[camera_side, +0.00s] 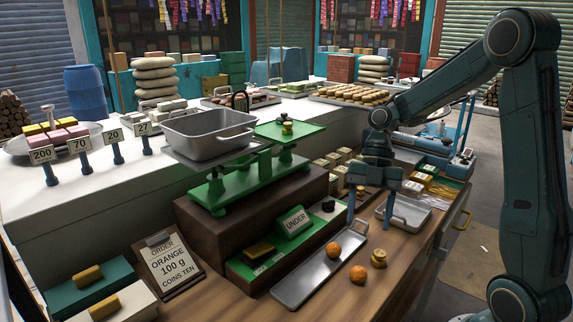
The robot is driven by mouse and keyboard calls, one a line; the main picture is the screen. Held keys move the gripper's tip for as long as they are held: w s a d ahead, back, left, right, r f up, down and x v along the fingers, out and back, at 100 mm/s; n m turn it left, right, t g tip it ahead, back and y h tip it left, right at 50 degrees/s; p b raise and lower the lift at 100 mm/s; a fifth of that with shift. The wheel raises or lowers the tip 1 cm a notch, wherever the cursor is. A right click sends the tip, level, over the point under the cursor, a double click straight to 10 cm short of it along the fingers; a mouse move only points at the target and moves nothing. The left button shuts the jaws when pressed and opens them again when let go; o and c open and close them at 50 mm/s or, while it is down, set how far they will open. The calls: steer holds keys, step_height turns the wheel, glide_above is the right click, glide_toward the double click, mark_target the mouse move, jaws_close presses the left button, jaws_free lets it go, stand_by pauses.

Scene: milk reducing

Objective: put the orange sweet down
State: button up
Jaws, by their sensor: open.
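One orange sweet (333,250) lies on the long steel tray (305,281) at the front of the wooden counter. Another orange sweet (358,274) lies just right of the tray, apparently on the bare wood. My gripper (370,222) is above and behind both sweets, pointing down with its fingers apart. Nothing shows between the fingers. A green balance scale (215,194) stands to the left on a dark block, with a steel pan (208,130) on its left side. A clipboard (168,266) reads "ORDER ORANGE 100 g COINS TEN".
A green tray with an "UNDER" sign (293,222) borders the steel tray on the left. A small handled steel tray (410,213) is by my gripper. Bare wood (385,285) lies at the front right.

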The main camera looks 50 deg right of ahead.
steer(key=shift+x, duration=2.9)
steer(key=shift+f, duration=0.1)
steer(key=shift+x, duration=2.5)
steer(key=shift+c, duration=0.2)
steer(key=c, duration=1.1)
steer(key=shift+r, duration=0.2)
step_height(320, 180, up, 20)
steer(key=shift+f, duration=0.2)
